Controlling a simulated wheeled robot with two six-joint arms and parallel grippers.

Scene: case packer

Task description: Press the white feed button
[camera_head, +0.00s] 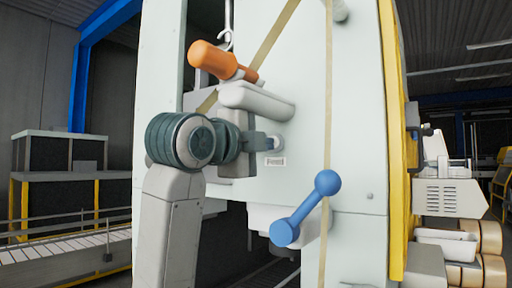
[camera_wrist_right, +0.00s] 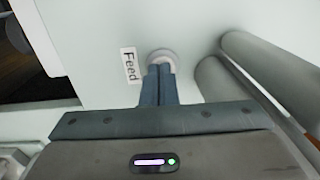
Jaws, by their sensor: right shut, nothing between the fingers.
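The white feed button (camera_wrist_right: 161,56) is a round knob on the pale machine panel (camera_wrist_right: 100,25), beside a label (camera_wrist_right: 130,66) reading "Feed". In the head view the button (camera_head: 278,143) sits just above its label (camera_head: 275,161). My right gripper (camera_head: 266,142) is shut and empty, its fingertips at the button. In the right wrist view the closed fingertips (camera_wrist_right: 160,70) overlap the button's lower edge. They look to be touching it, but I cannot tell whether it is pushed in. My left gripper is not in view.
An orange handle (camera_head: 222,61) and a pale rounded bar (camera_head: 256,99) stick out just above my right gripper. A blue lever (camera_head: 306,208) with ball ends is below right. A conveyor (camera_head: 65,246) lies at the left. A dark opening is below the panel.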

